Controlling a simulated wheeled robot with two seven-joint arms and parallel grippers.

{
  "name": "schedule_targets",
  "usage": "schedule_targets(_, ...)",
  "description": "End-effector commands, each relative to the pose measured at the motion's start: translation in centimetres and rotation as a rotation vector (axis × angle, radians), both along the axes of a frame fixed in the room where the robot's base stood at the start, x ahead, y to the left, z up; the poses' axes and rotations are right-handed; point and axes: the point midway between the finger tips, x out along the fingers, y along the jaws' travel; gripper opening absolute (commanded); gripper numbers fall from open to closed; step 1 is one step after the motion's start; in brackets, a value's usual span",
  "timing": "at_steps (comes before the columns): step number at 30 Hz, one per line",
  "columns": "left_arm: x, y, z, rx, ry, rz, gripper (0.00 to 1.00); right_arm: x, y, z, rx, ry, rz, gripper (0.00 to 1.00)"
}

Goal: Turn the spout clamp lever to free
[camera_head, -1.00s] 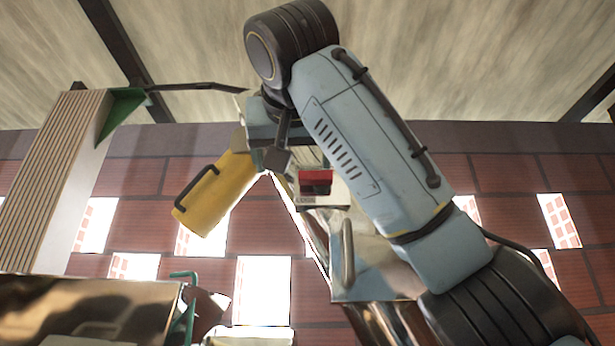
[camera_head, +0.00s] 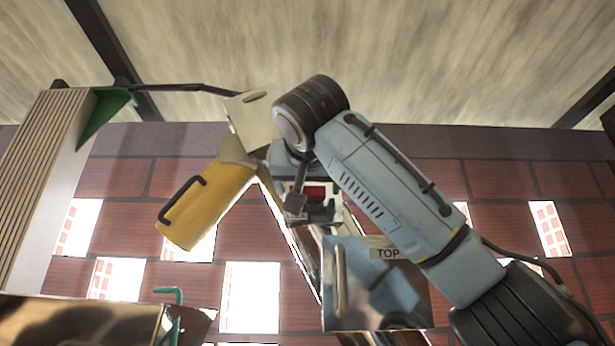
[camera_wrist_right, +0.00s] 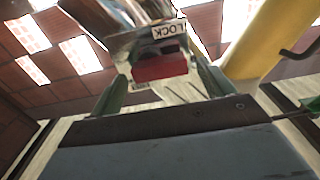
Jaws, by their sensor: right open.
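The red clamp lever (camera_head: 315,192) shows at the middle of the head view, partly hidden by my right gripper (camera_head: 312,208). In the right wrist view the lever's red block (camera_wrist_right: 160,67) lies between the two fingertips of the right gripper (camera_wrist_right: 161,82), with a white LOCK label (camera_wrist_right: 168,31) just above it. The right gripper is open, with a finger on either side of the block. Whether a finger touches it I cannot tell. My left gripper is not in view.
A yellow chute with a black handle (camera_head: 205,207) hangs left of the gripper and also shows in the wrist view (camera_wrist_right: 260,40). A shiny metal box with a TOP label (camera_head: 386,254) stands below right. A ribbed pale column (camera_head: 45,170) is at the far left.

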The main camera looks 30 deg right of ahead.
Motion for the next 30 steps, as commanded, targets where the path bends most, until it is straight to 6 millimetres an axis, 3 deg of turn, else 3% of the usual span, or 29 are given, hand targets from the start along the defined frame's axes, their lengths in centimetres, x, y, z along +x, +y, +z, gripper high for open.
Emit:
schedule_targets(12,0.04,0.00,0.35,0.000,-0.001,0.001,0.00,0.82,-0.46,-0.11,0.001,0.001,0.001,0.81)
schedule_targets(22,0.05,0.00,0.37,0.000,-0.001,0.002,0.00,0.79,-0.45,-0.08,0.001,0.001,0.001,0.38)
schedule_targets(30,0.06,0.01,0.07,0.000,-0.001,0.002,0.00,0.83,-0.44,-0.17,0.019,-0.009,0.002,0.36)
